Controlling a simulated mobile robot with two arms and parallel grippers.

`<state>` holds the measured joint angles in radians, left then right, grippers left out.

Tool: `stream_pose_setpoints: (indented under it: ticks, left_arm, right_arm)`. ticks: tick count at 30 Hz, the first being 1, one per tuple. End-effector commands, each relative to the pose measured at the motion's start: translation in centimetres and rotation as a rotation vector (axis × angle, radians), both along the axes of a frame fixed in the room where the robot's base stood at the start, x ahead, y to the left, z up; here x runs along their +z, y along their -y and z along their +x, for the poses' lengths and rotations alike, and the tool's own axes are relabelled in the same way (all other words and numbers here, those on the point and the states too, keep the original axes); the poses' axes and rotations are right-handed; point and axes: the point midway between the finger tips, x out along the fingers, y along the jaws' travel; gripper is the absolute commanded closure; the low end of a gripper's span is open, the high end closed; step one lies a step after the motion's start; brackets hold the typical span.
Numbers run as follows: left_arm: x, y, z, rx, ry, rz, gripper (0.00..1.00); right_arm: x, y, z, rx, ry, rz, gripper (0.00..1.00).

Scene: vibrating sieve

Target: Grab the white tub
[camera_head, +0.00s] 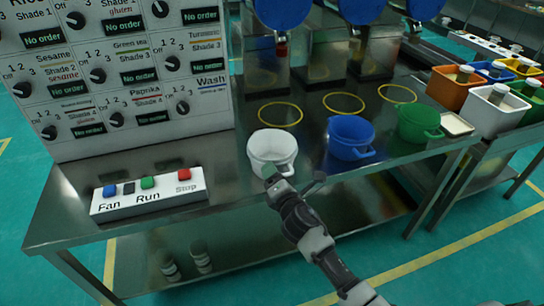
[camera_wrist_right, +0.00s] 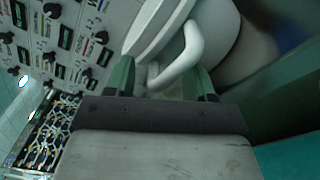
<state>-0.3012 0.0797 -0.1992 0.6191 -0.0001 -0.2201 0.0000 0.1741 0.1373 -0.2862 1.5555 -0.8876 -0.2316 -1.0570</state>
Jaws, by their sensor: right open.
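The white tub (camera_head: 271,150) stands upright on the metal table near its front edge, left of a blue tub (camera_head: 350,138) and a green tub (camera_head: 419,123). My right gripper (camera_head: 272,172) is at the tub's near side, by its handle. In the right wrist view the white tub (camera_wrist_right: 222,35) fills the upper middle, and its handle (camera_wrist_right: 183,58) reaches down between the two green fingers of my open right gripper (camera_wrist_right: 163,80). I cannot tell whether the fingers touch the handle. My left gripper is not in view.
A button box (camera_head: 148,194) with Fan, Run and Stop sits left on the table (camera_head: 225,190). A control panel (camera_head: 115,75) stands behind it. Yellow rings (camera_head: 280,114) mark the table behind the tubs. Orange and white containers (camera_head: 490,110) stand at the right.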

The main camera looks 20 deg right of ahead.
Motion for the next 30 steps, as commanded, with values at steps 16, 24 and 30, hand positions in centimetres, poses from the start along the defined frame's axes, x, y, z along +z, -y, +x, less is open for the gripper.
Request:
stream_pose_setpoints:
  ticks: [16,24,30]
  left_arm:
    - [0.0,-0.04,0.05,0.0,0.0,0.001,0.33]
    - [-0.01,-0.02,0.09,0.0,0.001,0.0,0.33]
    - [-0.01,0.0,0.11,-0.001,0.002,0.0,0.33]
  right_arm:
    - [-0.05,0.05,-0.05,-0.001,-0.002,-0.001,1.0]
    - [-0.29,0.13,-0.09,-0.004,-0.006,-0.002,1.0]
    - [-0.4,0.18,-0.11,-0.005,-0.008,-0.004,1.0]
